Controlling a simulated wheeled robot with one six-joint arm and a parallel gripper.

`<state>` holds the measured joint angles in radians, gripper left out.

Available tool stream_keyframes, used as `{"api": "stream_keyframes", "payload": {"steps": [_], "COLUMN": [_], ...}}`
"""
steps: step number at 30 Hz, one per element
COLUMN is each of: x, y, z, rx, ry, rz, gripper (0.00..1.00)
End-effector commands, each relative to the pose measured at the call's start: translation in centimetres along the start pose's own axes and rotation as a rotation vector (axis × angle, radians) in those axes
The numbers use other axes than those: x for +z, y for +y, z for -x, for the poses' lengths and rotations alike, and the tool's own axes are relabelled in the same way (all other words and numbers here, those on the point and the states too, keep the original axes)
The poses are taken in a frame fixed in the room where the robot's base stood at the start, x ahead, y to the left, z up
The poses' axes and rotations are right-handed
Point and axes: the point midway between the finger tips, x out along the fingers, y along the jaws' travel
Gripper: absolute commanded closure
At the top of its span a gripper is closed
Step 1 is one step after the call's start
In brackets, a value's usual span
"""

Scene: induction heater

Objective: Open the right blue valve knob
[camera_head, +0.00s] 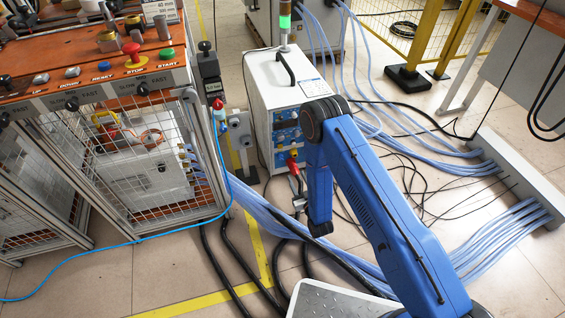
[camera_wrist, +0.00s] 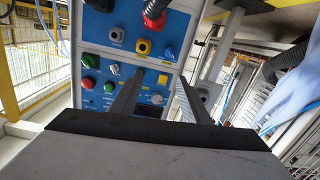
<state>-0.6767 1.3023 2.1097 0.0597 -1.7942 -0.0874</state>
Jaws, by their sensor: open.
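In the wrist view, a small blue knob (camera_wrist: 169,53) sits on the blue front panel, to the right of a yellow round fitting (camera_wrist: 143,46). I cannot tell for sure that it is the valve knob named in the task. My gripper (camera_wrist: 160,76) is open, with its two dark fingers pointing at the panel and apart from each other. Nothing is held between them. The blue knob shows beyond the fingertips, apart from them. In the head view, my blue arm covers part of the white cabinet (camera_head: 277,82) that carries this panel.
A red hose fitting (camera_wrist: 154,16) sticks out above the knob in the wrist view. Green and red buttons are at the panel's left. In the head view, a caged bench (camera_head: 135,165) stands at the left, and blue hoses (camera_head: 375,148) and black cables cross the floor.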

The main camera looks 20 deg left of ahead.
Motion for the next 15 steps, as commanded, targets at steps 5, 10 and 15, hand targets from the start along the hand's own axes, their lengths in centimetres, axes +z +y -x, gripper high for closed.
{"api": "stream_keyframes", "payload": {"steps": [5, 10, 15], "x": [2.4, 2.9, 2.8], "y": [-1.7, -2.1, -2.1], "z": [1.9, 2.3, 0.7], "rx": [-0.018, -0.022, -0.021], "ry": [0.035, 0.050, 0.052], "rz": [0.007, 0.009, 0.009], "gripper": [0.57, 0.57, 0.57]}}
